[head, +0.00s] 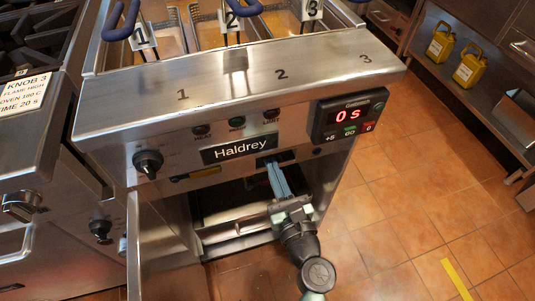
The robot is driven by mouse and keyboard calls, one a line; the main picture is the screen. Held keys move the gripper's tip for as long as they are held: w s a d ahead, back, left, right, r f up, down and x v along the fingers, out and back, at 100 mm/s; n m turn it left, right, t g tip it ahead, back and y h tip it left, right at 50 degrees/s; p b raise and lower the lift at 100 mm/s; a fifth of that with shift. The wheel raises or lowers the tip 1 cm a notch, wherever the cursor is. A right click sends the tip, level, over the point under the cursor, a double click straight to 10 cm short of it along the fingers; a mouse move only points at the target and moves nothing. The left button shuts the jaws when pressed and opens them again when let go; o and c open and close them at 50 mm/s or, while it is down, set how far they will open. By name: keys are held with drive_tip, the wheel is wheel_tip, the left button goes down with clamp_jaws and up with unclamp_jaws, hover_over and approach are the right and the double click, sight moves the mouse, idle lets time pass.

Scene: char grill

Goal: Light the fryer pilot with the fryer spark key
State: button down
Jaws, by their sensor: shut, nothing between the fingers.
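The steel fryer (240,86) stands in the middle, with a black "Haldrey" nameplate (240,149) on its front. My gripper (271,165) is in front of this panel, right of the nameplate. Its pale blue fingers are shut with nothing held, and their tips are at a small dark recess under the panel. I cannot tell whether they touch it. A black knob (148,162) is on the panel's left. The cabinet below is open, its interior (225,205) dark and partly behind my arm. I cannot make out a spark key or pilot flame.
The cabinet door (155,245) is swung open at left. A timer (349,115) reads "0 s" at the panel's right. Numbered baskets (235,20) sit on top. A range (35,150) adjoins at left. Yellow jugs (470,68) stand on a right shelf.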

drive_tip(key=shift+b+x, duration=0.3)
drive_tip(key=shift+x, duration=1.95)
